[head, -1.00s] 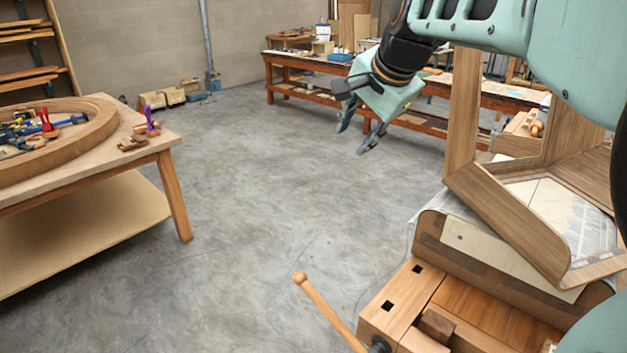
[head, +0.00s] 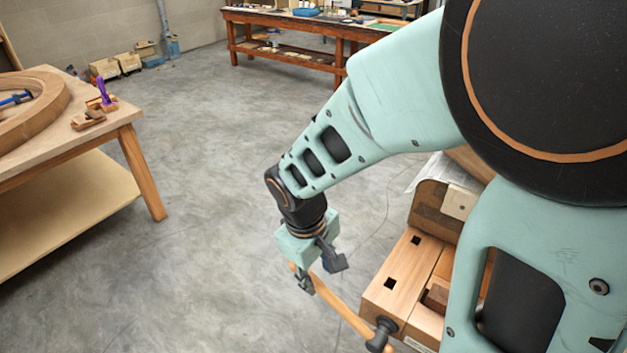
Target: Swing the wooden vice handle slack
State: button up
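The wooden vice handle (head: 339,306) is a light round bar with a knobbed end, sloping from upper left down to the dark vice screw (head: 382,333) at the bench's front corner. My gripper (head: 316,277) points down over the handle's upper end. One finger crosses in front of the bar near its knob. The other shows beyond the bar, with a gap between the fingers. I cannot tell whether either finger touches the handle. Part of the handle's upper end is hidden by the gripper.
The workbench top (head: 402,268) has square holes and carries a covered bent form behind, partly hidden by my arm. A table (head: 98,133) with a curved wooden ring stands at the left. A long bench (head: 300,32) is at the back. The concrete floor between is clear.

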aim_at(320, 285)
jog(key=f, duration=0.4)
jog(key=w+f, duration=0.1)
jog(key=f, duration=0.2)
jog(key=shift+d+b, duration=0.4)
jog(key=shift+c, duration=0.4)
grip_shut()
